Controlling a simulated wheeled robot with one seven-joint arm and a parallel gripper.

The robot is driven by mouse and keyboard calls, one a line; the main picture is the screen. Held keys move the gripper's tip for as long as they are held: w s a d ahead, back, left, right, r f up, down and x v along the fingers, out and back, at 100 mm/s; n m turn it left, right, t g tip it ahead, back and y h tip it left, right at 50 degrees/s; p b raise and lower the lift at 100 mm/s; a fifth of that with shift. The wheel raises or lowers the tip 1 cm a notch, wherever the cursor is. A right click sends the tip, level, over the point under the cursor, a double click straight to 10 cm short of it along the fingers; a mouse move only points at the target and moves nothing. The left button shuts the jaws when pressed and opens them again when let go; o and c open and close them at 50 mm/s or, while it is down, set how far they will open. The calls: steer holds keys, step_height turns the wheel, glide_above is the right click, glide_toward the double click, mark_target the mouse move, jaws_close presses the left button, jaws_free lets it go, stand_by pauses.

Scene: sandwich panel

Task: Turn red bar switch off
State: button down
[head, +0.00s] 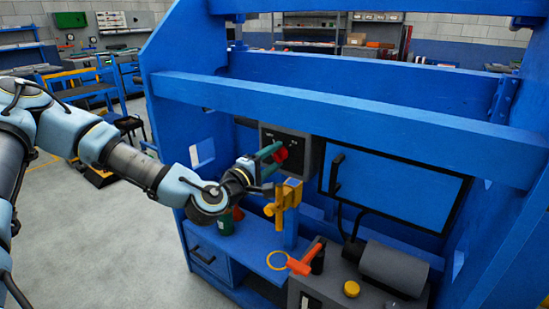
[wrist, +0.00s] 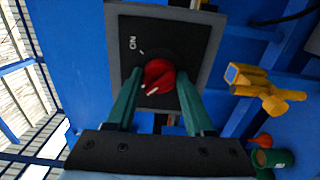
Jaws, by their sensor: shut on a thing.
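The red bar switch (head: 282,154) sits on a dark grey panel box (head: 304,146) on the blue frame. In the wrist view the red bar switch (wrist: 158,76) is between the two green fingers of my gripper (wrist: 159,82), which is shut on it. My gripper (head: 272,158) reaches the panel from the left in the head view. An "ON" label (wrist: 133,43) and a short white mark show on the black face beside the knob. The exact angle of the bar is hard to tell.
A yellow clamp-like fixture (head: 287,193) stands right of my gripper, close to it. A green container (head: 226,222) is below my wrist. An orange-red tool (head: 300,265) and a grey motor-like cylinder (head: 394,267) lie front right. A blue beam (head: 340,115) crosses above.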

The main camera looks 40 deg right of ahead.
steer(key=shift+c, duration=1.4)
jaws_free()
steer(key=shift+a, duration=0.1)
steer(key=p+v, duration=0.6)
steer(key=v, duration=0.4)
steer(key=shift+a, duration=0.3)
